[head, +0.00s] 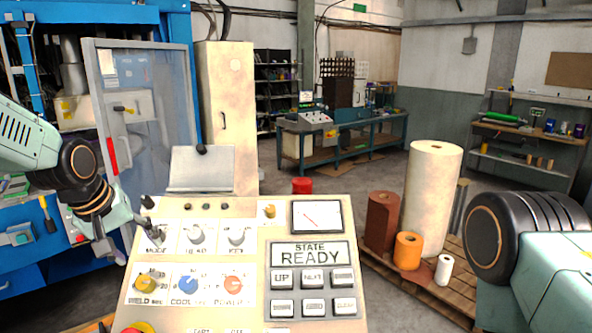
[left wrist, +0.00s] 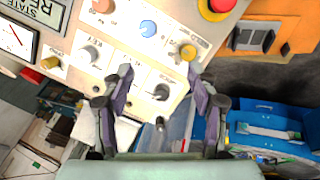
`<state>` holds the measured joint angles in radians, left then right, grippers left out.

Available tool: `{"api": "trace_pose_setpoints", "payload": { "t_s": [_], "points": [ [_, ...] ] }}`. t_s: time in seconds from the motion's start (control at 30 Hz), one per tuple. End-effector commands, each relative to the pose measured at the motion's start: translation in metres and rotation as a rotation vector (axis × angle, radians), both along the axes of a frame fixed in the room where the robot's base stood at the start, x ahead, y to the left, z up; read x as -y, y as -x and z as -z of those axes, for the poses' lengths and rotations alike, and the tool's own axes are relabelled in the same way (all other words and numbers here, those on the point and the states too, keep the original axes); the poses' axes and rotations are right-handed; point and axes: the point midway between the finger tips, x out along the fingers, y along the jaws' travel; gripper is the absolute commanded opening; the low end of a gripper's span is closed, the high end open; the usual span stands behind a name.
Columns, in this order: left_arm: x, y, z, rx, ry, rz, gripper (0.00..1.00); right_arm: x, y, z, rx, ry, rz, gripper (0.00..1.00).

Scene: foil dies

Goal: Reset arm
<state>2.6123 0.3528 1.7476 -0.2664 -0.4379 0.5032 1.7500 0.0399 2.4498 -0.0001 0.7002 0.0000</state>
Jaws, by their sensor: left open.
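A cream control panel (head: 255,235) stands in front of me with a display (head: 310,253) reading "STATE READY". It carries a dial gauge (head: 316,216), labelled knobs and several grey buttons. My left gripper (head: 132,238) is open and empty at the panel's left edge, beside the knob labelled MODE (head: 155,234). In the left wrist view its fingers (left wrist: 160,78) are spread over the panel, with a grey knob (left wrist: 160,92) between them, apparently untouched. The blue knob (head: 188,284) and orange knob (head: 233,284) are in the lower row. My right gripper is out of view; only its arm shows.
A blue machine with a clear door (head: 150,120) stands at the left, close to my left arm. A pallet (head: 430,290) with several rolls is at the right. A red emergency button (left wrist: 222,4) is on the panel. Open floor lies behind the panel.

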Motion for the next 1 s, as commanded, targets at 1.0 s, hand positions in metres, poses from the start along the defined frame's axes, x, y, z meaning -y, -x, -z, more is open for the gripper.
{"api": "trace_pose_setpoints", "payload": {
  "t_s": [1.0],
  "points": [
    [0.083,0.318,0.314,-0.349,-0.149,0.403,0.59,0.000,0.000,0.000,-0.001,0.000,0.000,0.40]
  ]
}}
